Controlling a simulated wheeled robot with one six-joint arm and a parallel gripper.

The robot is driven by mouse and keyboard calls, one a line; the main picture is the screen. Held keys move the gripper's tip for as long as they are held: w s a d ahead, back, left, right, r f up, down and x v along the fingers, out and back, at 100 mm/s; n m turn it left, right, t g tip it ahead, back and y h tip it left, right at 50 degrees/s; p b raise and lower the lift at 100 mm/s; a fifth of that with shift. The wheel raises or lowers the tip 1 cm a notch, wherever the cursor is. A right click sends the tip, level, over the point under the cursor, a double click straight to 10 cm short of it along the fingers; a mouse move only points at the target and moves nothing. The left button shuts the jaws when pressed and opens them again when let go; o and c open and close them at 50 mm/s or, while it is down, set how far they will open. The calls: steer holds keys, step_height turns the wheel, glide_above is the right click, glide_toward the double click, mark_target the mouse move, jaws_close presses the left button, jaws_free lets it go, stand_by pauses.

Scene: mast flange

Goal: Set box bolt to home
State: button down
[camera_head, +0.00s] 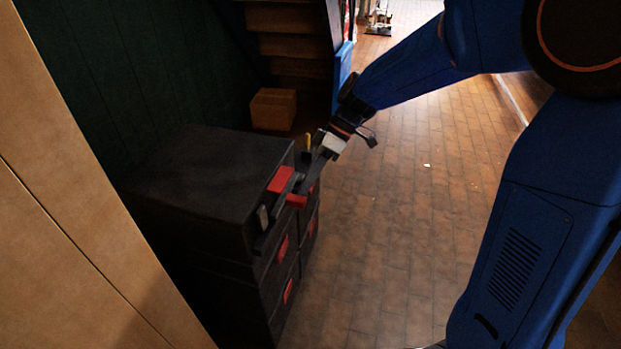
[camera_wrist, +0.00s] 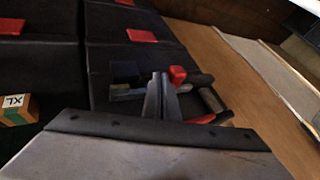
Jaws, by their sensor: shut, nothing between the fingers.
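The box bolt (camera_head: 274,213) is a dark bar with red parts on the upper front edge of the black box stack. In the wrist view its dark bar (camera_wrist: 196,80) lies just beyond the fingers, with a red knob (camera_wrist: 178,74) close to the right of the fingertips. My gripper (camera_head: 303,187) is at the bolt, its fingers pointing down and left. In the wrist view the gripper (camera_wrist: 160,78) has its fingers together with nothing between them. Whether the fingers touch the knob I cannot tell. The fingers hide part of the bolt.
The black box stack (camera_head: 200,170) has red labels (camera_head: 288,291) on its front. A cardboard box (camera_head: 273,109) stands behind it. A pale wooden panel (camera_head: 70,200) rises at the left. The brick-patterned floor (camera_head: 380,230) right of the stack is clear.

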mark_target(298, 202)
steer(key=shift+s+a, duration=0.25)
steer(key=shift+s, duration=0.5)
steer(key=shift+s+a, duration=0.25)
steer(key=shift+s, duration=0.45)
steer(key=shift+s+a, duration=0.25)
steer(key=shift+s, duration=0.5)
steer(key=shift+r, duration=0.1)
